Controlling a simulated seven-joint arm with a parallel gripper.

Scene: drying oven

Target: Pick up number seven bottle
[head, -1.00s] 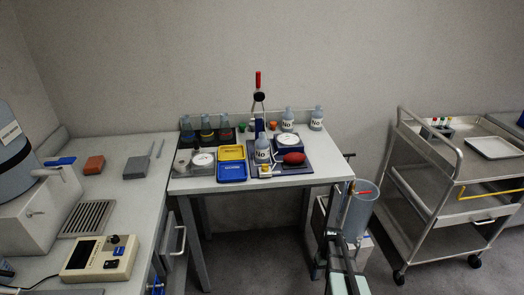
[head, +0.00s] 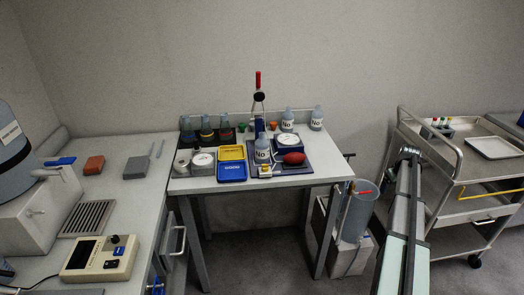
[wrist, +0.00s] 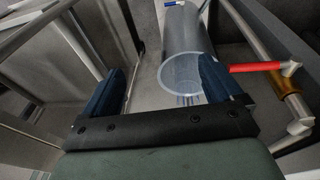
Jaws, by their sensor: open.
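Several bottles stand on the white table; the number on each label is too small to tell. One grey-blue bottle with a "No" label (head: 262,150) stands at the front, by the blue tray. Two similar labelled bottles stand at the back right, one at the left (head: 288,119) and one at the right (head: 317,118). Three dark-banded bottles (head: 206,130) stand in a row at the back left. My gripper (wrist: 168,90) is open and empty in the wrist view, above the floor area near a clear cylinder (wrist: 185,70). No bottle shows in the wrist view.
A yellow tray (head: 231,153), a blue tray (head: 232,172), a red bulb (head: 293,158) and a clamp stand (head: 258,98) crowd the table (head: 300,181). A metal cart (head: 470,185) stands at right. A red-tipped tap (wrist: 258,68) is close by the gripper's right finger.

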